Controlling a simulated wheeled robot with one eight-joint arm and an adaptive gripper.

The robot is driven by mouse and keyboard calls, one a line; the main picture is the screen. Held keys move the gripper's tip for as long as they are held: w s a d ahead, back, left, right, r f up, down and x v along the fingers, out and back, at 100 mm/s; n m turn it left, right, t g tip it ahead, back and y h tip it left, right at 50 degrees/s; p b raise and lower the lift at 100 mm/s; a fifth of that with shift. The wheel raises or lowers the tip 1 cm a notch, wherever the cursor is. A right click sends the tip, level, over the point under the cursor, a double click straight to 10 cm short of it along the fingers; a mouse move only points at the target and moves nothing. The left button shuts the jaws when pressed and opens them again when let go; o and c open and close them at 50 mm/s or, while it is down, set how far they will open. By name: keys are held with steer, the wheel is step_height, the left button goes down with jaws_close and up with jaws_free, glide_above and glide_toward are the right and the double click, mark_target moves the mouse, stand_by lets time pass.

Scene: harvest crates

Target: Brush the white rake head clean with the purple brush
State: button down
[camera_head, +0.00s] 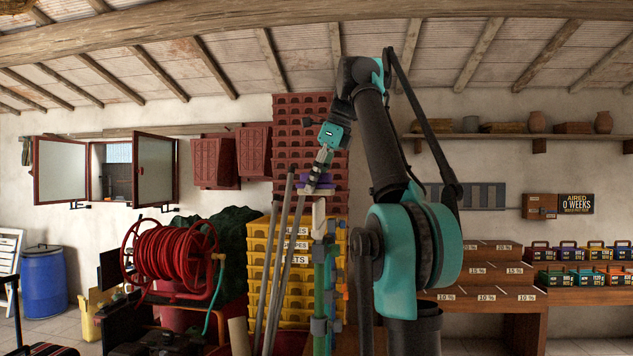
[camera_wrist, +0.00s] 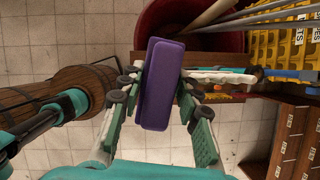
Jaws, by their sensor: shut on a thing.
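My gripper (camera_head: 320,172) points down and is shut on the purple brush (camera_head: 316,190). In the wrist view the purple brush (camera_wrist: 161,85) lies as a long block between my two fingers (camera_wrist: 158,100). The white rake head (camera_head: 318,217) shows just below the brush in the head view. In the wrist view the white rake head (camera_wrist: 222,76) sticks out to the right from beside or under the brush, its left part hidden by brush and finger. I cannot tell whether brush and rake touch.
Grey poles (camera_head: 280,265) lean left of the rake, from a red tub (camera_wrist: 203,42). Yellow crates (camera_head: 258,270) and red crates (camera_head: 296,112) are stacked behind. A red hose reel (camera_head: 172,258) stands left. A wooden barrel (camera_wrist: 82,90) shows left in the wrist view.

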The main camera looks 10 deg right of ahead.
steer(key=shift+f, duration=1)
stand_by(0.6)
steer(key=shift+w, duration=0.1)
steer(key=shift+w+d, duration=0.4)
steer(key=shift+w, duration=0.75)
steer(key=shift+w+d, duration=0.4)
steer(key=shift+w, duration=0.8)
steer(key=shift+w+d, duration=0.4)
steer(key=shift+w, duration=0.75)
steer(key=s+a, duration=0.3)
steer(key=s, duration=0.8)
steer(key=shift+a+f, duration=0.15)
steer(key=shift+a, duration=0.15)
steer(key=s, duration=0.1)
steer(key=s+a, duration=0.1)
steer(key=s, duration=0.1)
steer(key=shift+s+a, duration=0.1)
steer(key=shift+s, duration=0.15)
steer(key=shift+r, duration=0.25)
